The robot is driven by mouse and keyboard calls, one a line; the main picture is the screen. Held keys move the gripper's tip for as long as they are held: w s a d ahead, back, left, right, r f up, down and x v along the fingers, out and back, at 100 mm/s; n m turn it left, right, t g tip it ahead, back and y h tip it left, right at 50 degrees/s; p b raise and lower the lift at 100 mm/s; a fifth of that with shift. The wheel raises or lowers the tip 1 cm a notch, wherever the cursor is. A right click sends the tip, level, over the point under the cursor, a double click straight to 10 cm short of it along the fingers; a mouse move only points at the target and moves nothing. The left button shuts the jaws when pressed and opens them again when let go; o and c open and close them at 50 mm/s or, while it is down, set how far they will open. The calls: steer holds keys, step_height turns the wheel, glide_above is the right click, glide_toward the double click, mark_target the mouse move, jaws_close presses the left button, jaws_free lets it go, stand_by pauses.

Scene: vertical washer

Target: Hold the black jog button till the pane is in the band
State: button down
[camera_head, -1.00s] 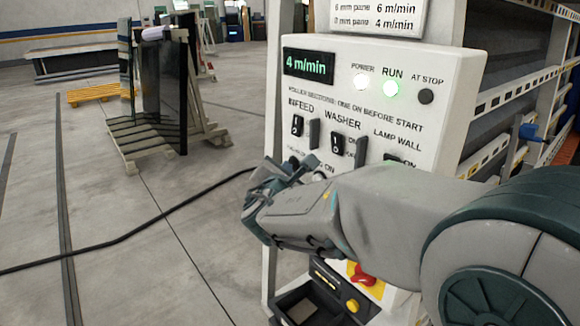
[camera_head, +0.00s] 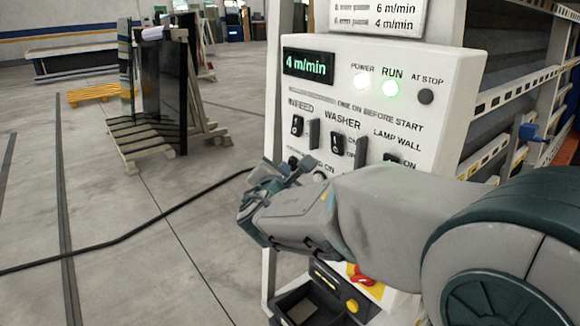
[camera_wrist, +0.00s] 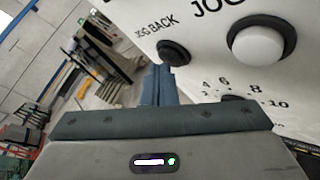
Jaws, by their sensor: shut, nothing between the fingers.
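A black button (camera_wrist: 173,52) sits on the white control panel in the wrist view, near the label JOG BACK. A larger white button (camera_wrist: 258,46) in a dark ring is to its right, under a label starting JOG that is cut off. My gripper (camera_wrist: 157,70) is shut and empty, its blue-grey fingertips just below and left of the black button; I cannot tell if they touch it. In the head view my gripper (camera_head: 256,208) is at the panel's left edge, and my arm hides the jog buttons. I cannot make out a pane in a band.
The control panel (camera_head: 440,108) reads 4 m/min, with POWER and RUN lamps lit and AT STOP dark. Below are a red-and-yellow switch (camera_head: 362,278) and a dark tray (camera_head: 296,305). A glass rack (camera_head: 165,140) stands behind left. A black cable (camera_head: 120,240) crosses the floor.

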steer(key=shift+s+a, duration=0.35)
steer(key=shift+a, duration=0.2)
steer(key=s+a, duration=0.2)
steer(key=a, duration=0.2)
steer(key=shift+s+a, duration=0.1)
steer(key=shift+s, duration=0.3)
